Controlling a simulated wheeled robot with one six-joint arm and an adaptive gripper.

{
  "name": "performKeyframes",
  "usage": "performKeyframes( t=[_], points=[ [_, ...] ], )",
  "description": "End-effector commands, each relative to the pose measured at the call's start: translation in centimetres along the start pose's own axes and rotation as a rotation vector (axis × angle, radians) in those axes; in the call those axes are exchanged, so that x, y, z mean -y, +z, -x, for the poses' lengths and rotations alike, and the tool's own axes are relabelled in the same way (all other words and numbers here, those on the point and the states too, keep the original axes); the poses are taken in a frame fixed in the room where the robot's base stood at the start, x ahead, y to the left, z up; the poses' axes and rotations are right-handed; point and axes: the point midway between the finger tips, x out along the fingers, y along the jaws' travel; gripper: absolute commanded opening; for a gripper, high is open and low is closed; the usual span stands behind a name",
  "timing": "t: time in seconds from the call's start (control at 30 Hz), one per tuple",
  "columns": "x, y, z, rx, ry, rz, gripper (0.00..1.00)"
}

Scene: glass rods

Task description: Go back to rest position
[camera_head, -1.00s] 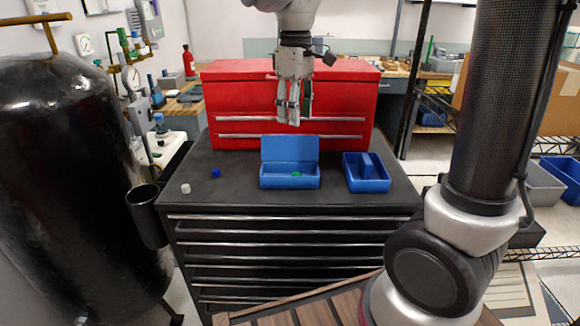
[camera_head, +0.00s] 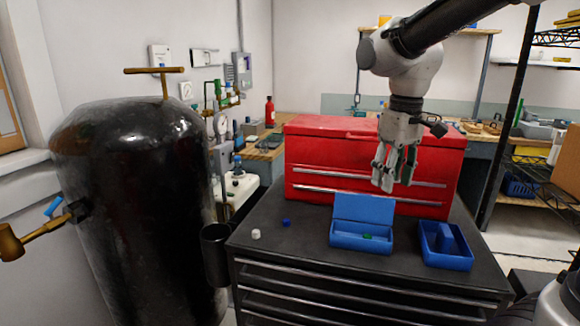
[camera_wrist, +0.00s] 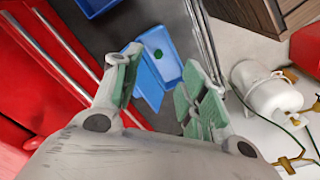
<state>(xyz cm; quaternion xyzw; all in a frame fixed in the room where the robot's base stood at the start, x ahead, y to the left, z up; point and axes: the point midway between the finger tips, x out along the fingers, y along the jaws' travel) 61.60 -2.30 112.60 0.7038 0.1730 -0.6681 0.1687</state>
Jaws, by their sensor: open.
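My gripper (camera_head: 394,186) hangs in front of the red toolbox (camera_head: 330,150), above the black cabinet top. It is open, with nothing between its fingers. In the wrist view my gripper (camera_wrist: 158,112) shows its two green-padded fingers spread apart. Below it, the open blue box (camera_head: 362,237) with a raised lid holds a small green piece (camera_head: 368,237). The same blue box (camera_wrist: 168,72) and green piece (camera_wrist: 158,54) show between and beyond the fingers in the wrist view.
A blue tray with a divider (camera_head: 446,258) stands right of the box. A white piece (camera_head: 256,234) and a blue piece (camera_head: 286,222) lie at the left of the black top (camera_head: 305,240). A large black tank (camera_head: 140,210) stands at left. A black shelf post is at right.

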Motion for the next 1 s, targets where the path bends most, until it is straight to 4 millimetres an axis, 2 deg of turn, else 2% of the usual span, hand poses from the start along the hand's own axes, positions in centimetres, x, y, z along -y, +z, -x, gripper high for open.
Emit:
performKeyframes(
  t=[0.03,0.3,0.43,0.5,0.63,1.0],
  points=[
    [-0.6,2.2,0.0,-0.025,0.005,-0.054,0.43],
    [-2.7,14.3,-0.8,-0.188,0.042,-0.345,0.43],
    [-3.1,18.1,-0.9,-0.253,0.067,-0.422,0.43],
    [-3.3,19.1,-0.4,-0.285,0.08,-0.45,0.43],
    [-3.7,19.7,0.5,-0.321,0.096,-0.482,0.43],
    [-3.8,19.7,0.5,-0.317,0.096,-0.484,0.43]
  ],
)
